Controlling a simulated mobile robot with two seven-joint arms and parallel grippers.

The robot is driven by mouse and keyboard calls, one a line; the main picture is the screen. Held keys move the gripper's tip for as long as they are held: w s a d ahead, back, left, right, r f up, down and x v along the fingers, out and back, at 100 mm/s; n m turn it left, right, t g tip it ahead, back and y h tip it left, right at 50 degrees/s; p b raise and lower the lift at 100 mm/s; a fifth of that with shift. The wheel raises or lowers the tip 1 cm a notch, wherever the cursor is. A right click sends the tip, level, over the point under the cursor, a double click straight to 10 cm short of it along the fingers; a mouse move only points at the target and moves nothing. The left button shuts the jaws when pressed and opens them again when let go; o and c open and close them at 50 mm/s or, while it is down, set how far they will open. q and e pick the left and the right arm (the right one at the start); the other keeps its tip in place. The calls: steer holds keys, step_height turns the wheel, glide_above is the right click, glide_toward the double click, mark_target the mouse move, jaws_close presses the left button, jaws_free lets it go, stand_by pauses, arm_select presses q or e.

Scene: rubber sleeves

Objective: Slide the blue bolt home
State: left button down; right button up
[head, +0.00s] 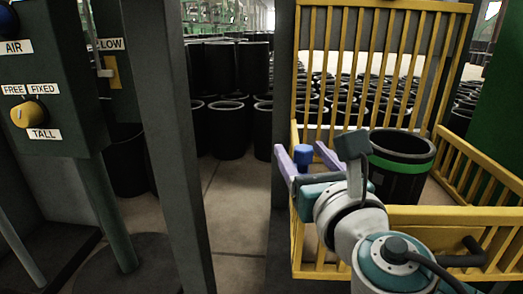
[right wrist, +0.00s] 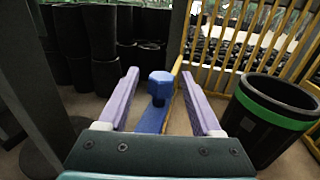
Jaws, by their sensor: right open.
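The blue bolt (head: 303,156) shows in the head view at the left end of the yellow cage's front, with its knob standing up. In the right wrist view the bolt's knob (right wrist: 160,86) and its flat blue bar lie between the two fingers. My right gripper (head: 304,158) is open, with one lilac finger on each side of the knob. In the right wrist view the fingers of my right gripper (right wrist: 160,84) stand clear of the knob, with a gap on both sides. My left gripper is not in view.
The yellow barred cage (head: 450,214) surrounds a black sleeve with a green band (head: 401,160). A grey post (head: 168,120) stands to the left. A dark green control box (head: 60,75) with a yellow knob is at far left. Many black sleeves (head: 228,128) stand behind.

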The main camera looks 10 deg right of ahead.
steer(key=s+p, duration=0.3)
steer(key=s, duration=0.7)
steer(key=shift+a, duration=0.1)
